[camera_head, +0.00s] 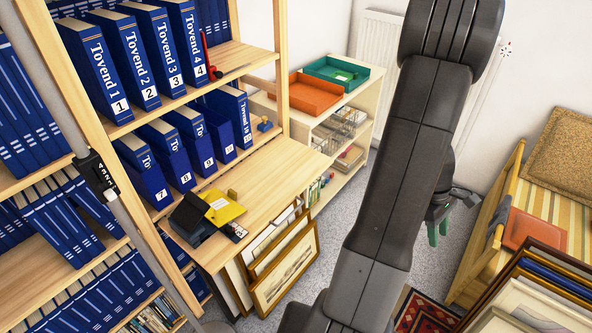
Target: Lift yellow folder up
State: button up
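A yellow folder (222,208) lies on the pale wooden desk board (275,173) that juts from the bookshelf, at the left centre of the head view. Its near-left part meets a dark box-like object (190,217); whether it rests on that object or beside it is unclear. My gripper (438,232), with green fingertips, hangs far to the right of the folder, above the floor and partly hidden behind my dark arm. It is apart from the folder, and nothing is visible in it. The gap between its fingers is too small to judge.
Numbered blue binders (155,55) fill the shelves above the desk board. Framed prints (285,270) lean beneath it. A low cabinet with orange (305,93) and green trays (337,73) stands behind. A striped wooden bench (530,205) is at right, with more frames (545,290) in front.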

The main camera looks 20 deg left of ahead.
aim_at(224, 208)
jog(key=i+u, duration=0.4)
jog(key=i, duration=0.15)
jog(key=i+l+u, duration=0.25)
jog(key=i+u, duration=0.35)
jog(key=u, duration=2.4)
